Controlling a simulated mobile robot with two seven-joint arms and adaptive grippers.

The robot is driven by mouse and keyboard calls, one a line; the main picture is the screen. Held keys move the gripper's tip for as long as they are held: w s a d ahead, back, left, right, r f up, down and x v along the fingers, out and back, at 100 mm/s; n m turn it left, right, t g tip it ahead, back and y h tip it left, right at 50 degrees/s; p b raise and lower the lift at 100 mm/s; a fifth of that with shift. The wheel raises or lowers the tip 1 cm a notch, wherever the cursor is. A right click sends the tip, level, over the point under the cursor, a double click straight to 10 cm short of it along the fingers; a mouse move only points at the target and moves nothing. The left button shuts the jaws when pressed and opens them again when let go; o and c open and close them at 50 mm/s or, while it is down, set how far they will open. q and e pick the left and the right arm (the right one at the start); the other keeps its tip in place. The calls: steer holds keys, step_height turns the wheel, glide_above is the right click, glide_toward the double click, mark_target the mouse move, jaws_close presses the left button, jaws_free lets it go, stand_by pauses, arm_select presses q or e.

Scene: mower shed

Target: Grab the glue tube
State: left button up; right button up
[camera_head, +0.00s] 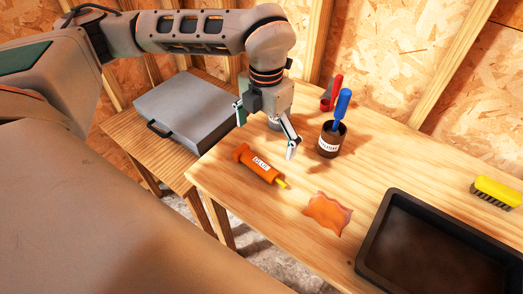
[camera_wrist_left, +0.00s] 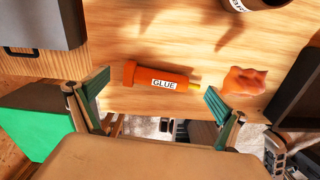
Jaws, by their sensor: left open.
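The orange glue tube (camera_head: 257,164) lies on its side near the front left edge of the wooden workbench (camera_head: 248,205). It has a white GLUE label and a yellow nozzle pointing right. My left gripper (camera_head: 267,131) is open and empty above the bench, just behind the tube in the head view. In the left wrist view the tube (camera_wrist_left: 160,78) lies crosswise ahead of the spread fingers (camera_wrist_left: 152,103), apart from both. Its nozzle is close to the right finger's line of sight. My right gripper is not in view.
A brown pot (camera_head: 329,143) with a blue-handled tool (camera_head: 342,106) stands right of the gripper, with a red-handled tool (camera_head: 333,90) behind. An orange cloth (camera_head: 327,214), a black tray (camera_head: 375,240) and a yellow brush (camera_head: 496,192) lie rightward. A grey case (camera_head: 185,105) is at left.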

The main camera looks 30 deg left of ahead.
mark_target(261, 168)
arm_select(q)
steer(key=f, duration=0.4)
steer(key=s+f, duration=0.1)
steer(key=shift+a+f, duration=0.2)
steer(key=shift+f, duration=0.75)
steer(key=c, duration=0.9)
